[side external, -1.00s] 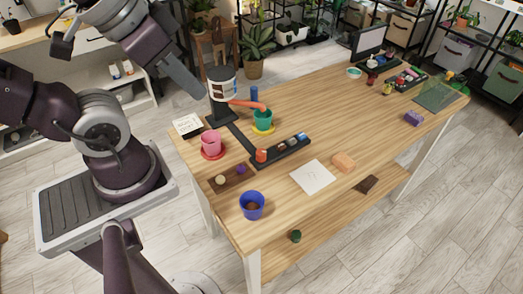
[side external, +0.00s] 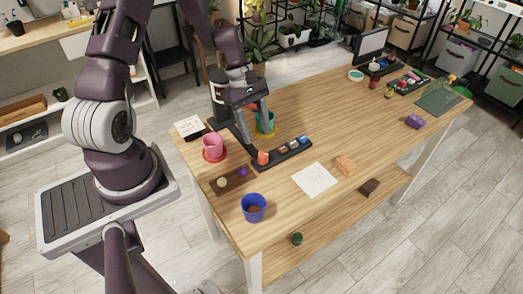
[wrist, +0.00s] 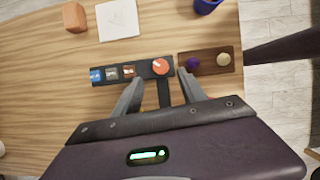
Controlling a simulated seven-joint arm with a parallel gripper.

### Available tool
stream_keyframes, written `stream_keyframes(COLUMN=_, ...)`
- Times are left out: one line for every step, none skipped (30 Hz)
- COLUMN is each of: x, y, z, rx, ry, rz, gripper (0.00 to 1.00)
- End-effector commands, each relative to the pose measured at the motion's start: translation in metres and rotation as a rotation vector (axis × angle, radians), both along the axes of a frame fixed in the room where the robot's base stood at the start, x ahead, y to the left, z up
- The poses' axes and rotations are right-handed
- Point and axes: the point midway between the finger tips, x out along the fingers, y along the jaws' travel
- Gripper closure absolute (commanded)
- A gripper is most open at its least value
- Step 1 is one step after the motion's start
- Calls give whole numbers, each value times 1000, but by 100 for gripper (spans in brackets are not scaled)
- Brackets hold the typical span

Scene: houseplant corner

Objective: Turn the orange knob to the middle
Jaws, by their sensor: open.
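The orange knob (side external: 263,158) stands at the left end of a long black panel (side external: 292,155) on the wooden table. In the wrist view the round orange knob (wrist: 160,67) has a small pale mark on top and sits just beyond the fingertips. My gripper (side external: 258,136) points down, behind and above the knob in the side view. In the wrist view my gripper (wrist: 159,80) is open, its two fingers spread to either side of the knob's line, with nothing between them. The fingers appear apart from the knob.
Blue, grey and red-white parts (wrist: 112,73) line the panel. A brown tray (wrist: 236,68) with purple and cream balls lies beside it. A pink pot (side external: 212,146), a green pot (side external: 270,122) partly behind my gripper and a blue pot (side external: 253,208) stand near. The table's middle is clear.

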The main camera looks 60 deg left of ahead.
Motion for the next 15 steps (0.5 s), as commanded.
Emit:
stream_keyframes(x=-1, y=-2, z=-6, rx=-8, ry=6, rz=9, gripper=51)
stream_keyframes(x=0, y=-3, z=-10, rx=-8, ry=7, rz=10, gripper=51)
stream_keyframes(x=-1, y=-6, z=-17, rx=-9, ry=8, rz=8, gripper=51)
stream_keyframes(x=-1, y=-9, z=-22, rx=-9, ry=9, rz=7, gripper=51)
stream_keyframes(x=0, y=-12, z=-29, rx=-9, ry=9, rz=7, gripper=51)
stream_keyframes(x=0, y=-15, z=-36, rx=-8, ry=8, rz=6, gripper=51)
stream_keyframes(x=0, y=-17, z=-41, rx=-9, ry=8, rz=5, gripper=51)
stream_keyframes(x=0, y=-19, z=-46, rx=-8, ry=8, rz=5, gripper=51)
stream_keyframes(x=0, y=-21, z=-52, rx=-7, ry=8, rz=5, gripper=51)
stream_keyframes(x=0, y=-23, z=-56, rx=-7, ry=8, rz=5, gripper=51)
stream_keyframes(x=1, y=-24, z=-59, rx=-6, ry=7, rz=5, gripper=51)
stream_keyframes(x=1, y=-25, z=-62, rx=-5, ry=6, rz=5, gripper=51)
stream_keyframes(x=1, y=-26, z=-64, rx=-5, ry=6, rz=4, gripper=51)
stream_keyframes(x=1, y=-27, z=-65, rx=-5, ry=6, rz=4, gripper=51)
stream_keyframes(x=1, y=-27, z=-66, rx=-3, ry=4, rz=3, gripper=51)
